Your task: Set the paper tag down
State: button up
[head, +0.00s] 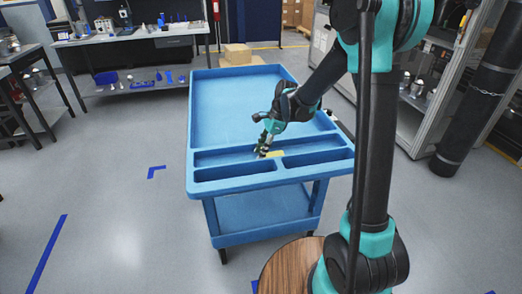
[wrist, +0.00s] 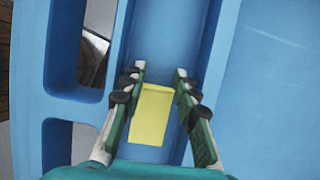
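The paper tag (wrist: 151,114) is a flat yellow rectangle. In the wrist view it lies between the two fingers of my gripper (wrist: 160,72), nearer the left finger, with blue trough floor showing on its right. The fingers are apart, and I see no grip on the tag. In the head view my gripper (head: 263,154) reaches down into a long narrow trough of the blue cart (head: 232,97), and the tag (head: 275,154) shows just right of the fingers. I cannot tell whether the left finger touches the tag.
The cart's front has two smaller compartments, and its large upper tray is empty. The trough's raised walls stand close on both sides of my gripper. A cardboard box (head: 237,54) stands behind the cart. Workbenches (head: 150,35) line the back left, and grey floor is free at left.

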aim_at(272, 155)
jog(key=shift+r, duration=0.1)
jog(key=v, duration=1.2)
jog(key=shift+r, duration=0.1)
